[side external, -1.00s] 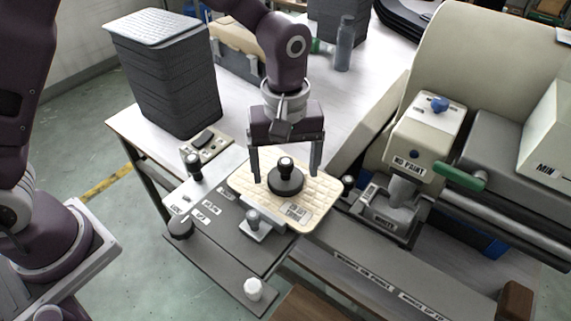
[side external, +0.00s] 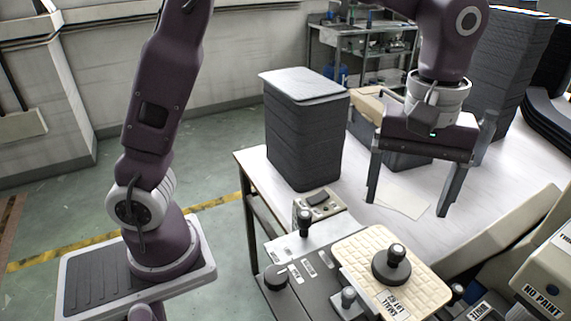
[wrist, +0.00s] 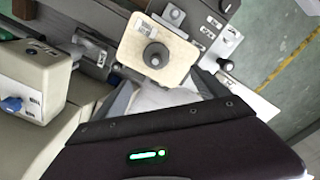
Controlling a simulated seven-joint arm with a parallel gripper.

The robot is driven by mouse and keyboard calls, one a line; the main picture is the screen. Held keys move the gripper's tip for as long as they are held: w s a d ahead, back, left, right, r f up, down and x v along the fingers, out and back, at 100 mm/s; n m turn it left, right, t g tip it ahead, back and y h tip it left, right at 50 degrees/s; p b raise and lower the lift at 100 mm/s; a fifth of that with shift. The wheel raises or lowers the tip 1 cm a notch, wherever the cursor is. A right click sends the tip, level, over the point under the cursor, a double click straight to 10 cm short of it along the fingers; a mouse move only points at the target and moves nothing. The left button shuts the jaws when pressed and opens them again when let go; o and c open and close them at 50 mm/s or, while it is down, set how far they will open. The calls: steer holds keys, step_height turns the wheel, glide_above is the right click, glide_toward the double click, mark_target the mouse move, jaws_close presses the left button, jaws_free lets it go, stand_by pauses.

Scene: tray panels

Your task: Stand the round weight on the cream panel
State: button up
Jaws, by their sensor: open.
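The round weight (side external: 388,270) is a dark disc with a black knob on top. It stands upright, flat on the cream panel (side external: 358,248), toward the panel's right side in the side view. The panel is light with a grid pattern and carries a printed label. In the wrist view the weight (wrist: 156,55) sits near the middle of the panel (wrist: 129,45). My gripper (side external: 407,207) is open and empty. It is raised above the table, behind the panel and clear of the weight. Its fingers (wrist: 163,85) also show in the wrist view, apart from the weight.
A dark grey fixture with knobs (side external: 276,278) and labels surrounds the panel. A tall dark stack (side external: 303,140) stands at the back left of the table. A cream machine marked NO PAINT (side external: 545,285) is at the right. White table surface (side external: 440,240) lies open behind the panel.

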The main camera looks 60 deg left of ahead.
steer(key=s+a+r+m+t, duration=0.3)
steer(key=s+a+r+m, duration=0.25)
steer(key=s+a, duration=0.5)
steer(key=s+a+f+m+t, duration=0.1)
steer(key=s+a, duration=0.1)
steer(key=s, duration=0.2)
steer(key=s+a+f+m+t, duration=0.1)
steer(key=s+m, duration=0.1)
steer(key=s, duration=0.3)
steer(key=shift+s+a+f, duration=0.15)
steer(key=shift+a+f, duration=0.1)
steer(key=shift+a, duration=0.15)
